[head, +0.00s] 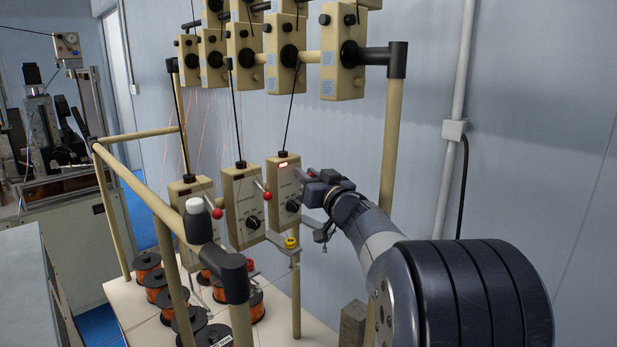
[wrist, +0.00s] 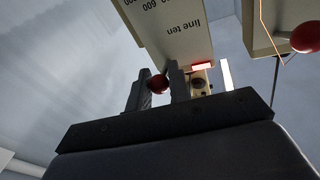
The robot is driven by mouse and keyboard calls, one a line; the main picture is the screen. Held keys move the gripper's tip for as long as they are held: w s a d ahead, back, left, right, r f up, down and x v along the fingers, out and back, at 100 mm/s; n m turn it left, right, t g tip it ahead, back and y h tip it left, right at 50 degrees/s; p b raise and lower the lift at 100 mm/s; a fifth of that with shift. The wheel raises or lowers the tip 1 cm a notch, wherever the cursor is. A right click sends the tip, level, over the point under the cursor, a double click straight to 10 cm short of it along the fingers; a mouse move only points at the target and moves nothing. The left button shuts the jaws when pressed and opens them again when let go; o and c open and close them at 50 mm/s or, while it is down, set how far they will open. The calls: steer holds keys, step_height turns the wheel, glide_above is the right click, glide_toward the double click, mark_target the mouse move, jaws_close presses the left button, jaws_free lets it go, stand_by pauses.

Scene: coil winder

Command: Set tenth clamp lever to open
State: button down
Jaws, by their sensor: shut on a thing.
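The beige tension box (head: 284,195) at the right end of the lower row has a black dial and a small lit red window. In the wrist view a box marked "line ten" (wrist: 175,28) appears upside down, with a lit red window at its edge. My gripper (head: 308,176) is at the right side of the box. In the wrist view my gripper (wrist: 158,88) is shut on the red ball knob (wrist: 157,84) of the clamp lever, which sits between its two fingers. The rest of that lever is mostly hidden by the fingers and the box.
A neighbouring box (head: 243,205) stands just left, with its own red-knobbed lever (head: 267,196); that knob also shows in the wrist view (wrist: 305,37). A beige post (head: 391,140) rises close behind my arm. Wire spools (head: 215,336) stand below.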

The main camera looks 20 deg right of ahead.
steer(key=shift+r+n+g, duration=0.2)
steer(key=shift+r+g, duration=0.2)
steer(key=shift+g, duration=0.4)
steer(key=shift+r+n+g, duration=0.2)
steer(key=shift+r+g, duration=0.2)
steer(key=shift+g, duration=0.4)
steer(key=shift+w+r+n+g+h, duration=0.15)
steer(key=shift+r+g+h, duration=0.15)
steer(key=shift+g, duration=0.35)
steer(key=shift+r+n+g+h, duration=0.2)
steer(key=shift+r+g, duration=0.15)
steer(key=shift+g, duration=0.3)
steer(key=shift+a+r+g, duration=0.1)
steer(key=shift+r+g, duration=0.05)
steer(key=shift+g, duration=0.25)
steer(key=c, duration=1.3)
jaws_free()
steer(key=a+b+v, duration=0.1)
steer(key=v, duration=0.9)
steer(key=shift+s+d+r, duration=0.15)
steer(key=shift+s+d, duration=0.15)
steer(key=shift+d, duration=0.15)
steer(key=shift+w, duration=0.1)
steer(key=p+x, duration=0.1)
steer(key=x, duration=0.9)
steer(key=shift+w+f, duration=0.25)
steer(key=shift+w, duration=0.05)
